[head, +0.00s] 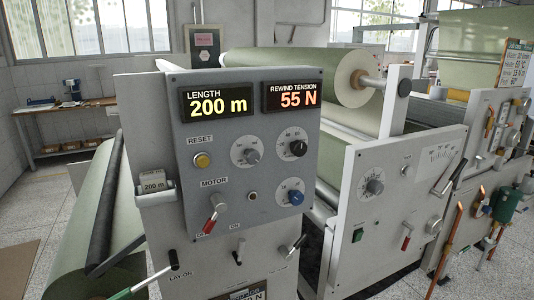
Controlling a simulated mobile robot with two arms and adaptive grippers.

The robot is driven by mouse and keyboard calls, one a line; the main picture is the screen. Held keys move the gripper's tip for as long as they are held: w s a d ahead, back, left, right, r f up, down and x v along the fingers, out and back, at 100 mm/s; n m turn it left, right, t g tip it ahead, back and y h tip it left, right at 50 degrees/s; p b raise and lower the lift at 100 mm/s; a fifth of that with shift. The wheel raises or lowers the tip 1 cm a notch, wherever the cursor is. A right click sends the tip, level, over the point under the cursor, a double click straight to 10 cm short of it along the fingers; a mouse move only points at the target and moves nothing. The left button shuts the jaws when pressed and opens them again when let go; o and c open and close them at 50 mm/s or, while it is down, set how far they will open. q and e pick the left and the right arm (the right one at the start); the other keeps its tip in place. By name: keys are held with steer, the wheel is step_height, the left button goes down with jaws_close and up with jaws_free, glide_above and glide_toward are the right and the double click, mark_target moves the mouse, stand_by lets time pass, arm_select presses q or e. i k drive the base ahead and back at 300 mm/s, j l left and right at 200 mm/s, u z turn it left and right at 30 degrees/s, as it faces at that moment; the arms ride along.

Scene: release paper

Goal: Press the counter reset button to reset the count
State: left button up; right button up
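The reset button (202,160) is a round yellow button in a dark ring under the label RESET. It sits at the left of the grey control panel (225,140). Above it the LENGTH display (217,101) reads 200 m in yellow digits. A small counter box (154,184) on the panel's left side also reads 200 m. Neither of my grippers is in view, and nothing covers the button.
The REWIND TENSION display (291,95) reads 55 N. Below the button, a red-handled motor lever (213,215) sticks out. Several knobs, including a blue one (295,197), lie to the right. A lever with a green handle (122,294) juts out at lower left.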

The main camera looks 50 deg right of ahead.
mark_target(202, 162)
steer(key=z, duration=1.5)
